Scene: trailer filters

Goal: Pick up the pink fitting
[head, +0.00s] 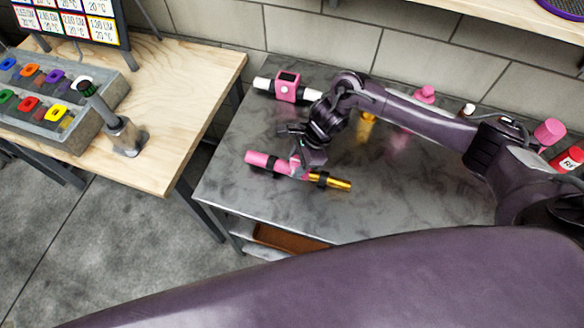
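A pink rod-shaped fitting (262,160) lies on the dark grey metal table (240,195), left of the table's middle. A gold rod (340,184) with a dark band continues in line with it to the right; I cannot tell whether the two are joined. My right gripper (298,167) is down over the right end of the pink part and hides some of it. I cannot tell whether its fingers are closed on the fitting or only around it. My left gripper is not in view.
A pink and white device (287,87) lies at the back of the table. A gold piece (365,128), a pink piece (425,95) and a red canister (568,159) stand near the wall. A wooden bench (165,180) with a grey block of coloured parts (60,140) stands left, across a gap.

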